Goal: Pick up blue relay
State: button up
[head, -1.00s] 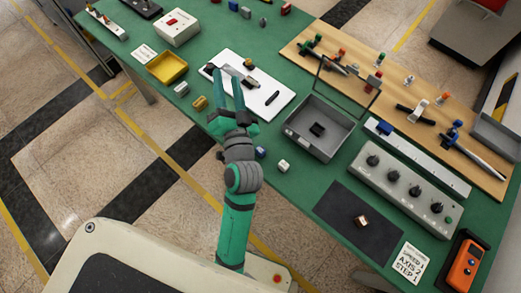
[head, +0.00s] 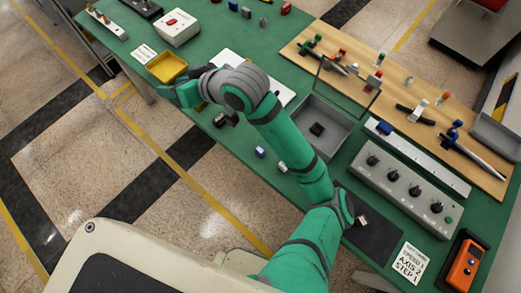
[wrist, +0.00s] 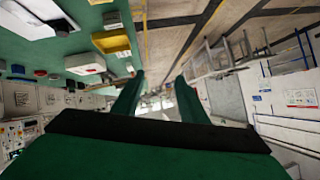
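Several small blue things show, and I cannot tell for sure which is the blue relay. A small dark-blue block (head: 260,152) lies near the front edge of the green table, left of the grey bin. Another blue block (head: 233,5) stands at the far edge, and it seems to show in the wrist view (wrist: 18,68). My gripper (head: 170,94) is over the table's left edge, by the yellow tray (head: 166,67). In the wrist view its two fingers (wrist: 157,88) are apart with nothing between them. My arm covers part of the white board.
A grey bin (head: 340,137) with a black piece in it stands mid-table. A white box with a red button (head: 177,27) is behind the yellow tray. A control panel (head: 395,180) and a wooden tool board (head: 400,92) fill the right side.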

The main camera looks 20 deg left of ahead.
jog(key=d+f+n+g+h, duration=0.1)
jog(key=d+f+h, duration=0.6)
jog(key=d, duration=0.4)
jog(key=h, duration=0.5)
send_near(260, 149)
jog(key=shift+w+d+g, duration=0.15)
jog(key=shift+w+g, duration=0.15)
jog(key=shift+w, duration=0.05)
jog(key=shift+f, duration=5.2)
grip_shut()
